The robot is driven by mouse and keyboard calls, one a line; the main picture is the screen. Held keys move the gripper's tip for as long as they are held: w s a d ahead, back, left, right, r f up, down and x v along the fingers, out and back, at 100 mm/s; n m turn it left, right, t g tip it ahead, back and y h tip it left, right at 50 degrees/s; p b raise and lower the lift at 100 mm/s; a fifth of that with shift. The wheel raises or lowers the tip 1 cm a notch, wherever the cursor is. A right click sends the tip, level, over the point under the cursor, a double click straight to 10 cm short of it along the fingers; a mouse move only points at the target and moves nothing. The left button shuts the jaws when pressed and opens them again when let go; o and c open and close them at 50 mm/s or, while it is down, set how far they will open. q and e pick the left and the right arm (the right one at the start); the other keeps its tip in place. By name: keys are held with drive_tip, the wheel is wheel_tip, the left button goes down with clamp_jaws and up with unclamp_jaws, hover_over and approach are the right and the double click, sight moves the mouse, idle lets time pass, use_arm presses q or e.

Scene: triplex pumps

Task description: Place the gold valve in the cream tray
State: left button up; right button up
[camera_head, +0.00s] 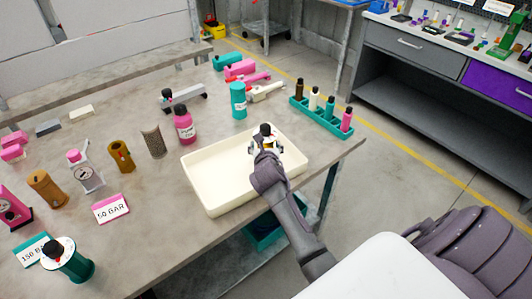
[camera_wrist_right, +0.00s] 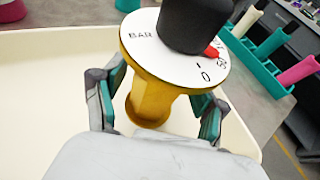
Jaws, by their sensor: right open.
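The gold valve has a yellow-gold body (camera_wrist_right: 150,95), a white dial, a red pointer and a black knob (camera_head: 265,130). It stands upright inside the cream tray (camera_head: 212,180), towards its far right end. In the wrist view its foot appears to rest on the tray floor (camera_wrist_right: 40,80). My right gripper (camera_head: 266,150) is low over the tray. Its fingers (camera_wrist_right: 160,108) are spread on both sides of the valve body, with gaps showing. My left gripper is not in view.
A teal rack (camera_head: 322,118) with several coloured bottles stands right of the tray. A pink bottle (camera_head: 184,126) and a teal cylinder (camera_head: 238,101) stand behind it. Several valves, gauges and signs, including a "50 BAR" sign (camera_head: 110,208), are on the table's left side. Bare table lies left of the tray.

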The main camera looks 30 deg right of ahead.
drive_tip(key=v, duration=1.1)
drive_tip(key=shift+s, duration=0.25)
drive_tip(key=s+f+m, duration=0.1)
drive_tip(key=m, duration=0.1)
drive_tip(key=s+a+f+m+g+y, duration=0.1)
drive_tip(key=s+m, duration=0.1)
drive_tip(key=s+f+m, duration=0.1)
drive_tip(key=s+m, duration=0.1)
drive_tip(key=shift+s+a+f+m+g+y, duration=0.1)
drive_tip(key=shift+a+f+m+g+y, duration=0.05)
drive_tip(key=shift+a+m+g+y, duration=0.2)
drive_tip(key=s+a+f+m+g+y, duration=0.25)
drive_tip(key=s+a+m, duration=0.25)
drive_tip(key=s+m, duration=0.55)
drive_tip(key=s+a+f+m+g+y, duration=0.25)
drive_tip(key=s+a+m+g, duration=0.2)
drive_tip(key=s+m, duration=0.6)
drive_tip(key=s+a+f+x, duration=0.1)
drive_tip(key=s+x, duration=0.2)
drive_tip(key=x, duration=0.9)
drive_tip(key=s+x, duration=0.3)
drive_tip(key=x, duration=0.9)
drive_tip(key=s+d+f+g, duration=0.1)
drive_tip(key=s+d+f, duration=0.1)
drive_tip(key=s+f, duration=1.5)
drive_tip(key=shift+d+f+g, duration=0.2)
drive_tip(key=shift+d+g, duration=0.15)
drive_tip(key=shift+d, duration=0.05)
